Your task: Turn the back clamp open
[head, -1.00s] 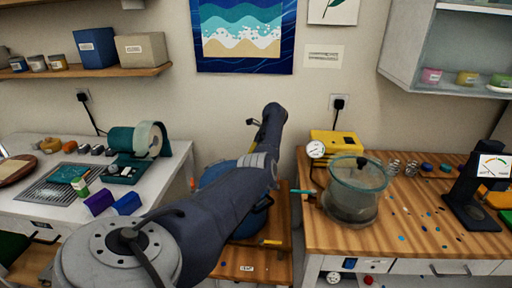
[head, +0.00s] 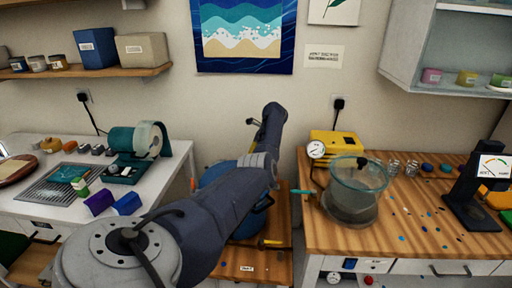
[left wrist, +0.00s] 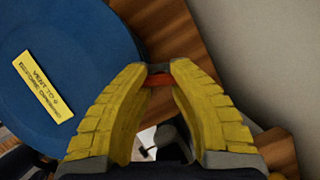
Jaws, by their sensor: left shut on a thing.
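The blue pressure pot (head: 247,226) stands on the low wooden stand and is mostly hidden behind my left arm in the head view. Its blue lid (left wrist: 95,45) with a yellow vent label fills the upper left of the left wrist view. My left gripper (left wrist: 158,75) has its yellow fingers closed at the tips around a small red-orange piece, which looks like the back clamp's handle (left wrist: 158,80), beside the lid's rim. Most of that clamp is hidden by the fingers. My right gripper is not in view.
A yellow pump (head: 335,145) with a gauge and a clear glass-walled vessel (head: 352,195) stand on the right wooden bench. The left white bench (head: 50,205) holds a teal tape dispenser (head: 128,140) and small blocks. The wall is close behind the pot.

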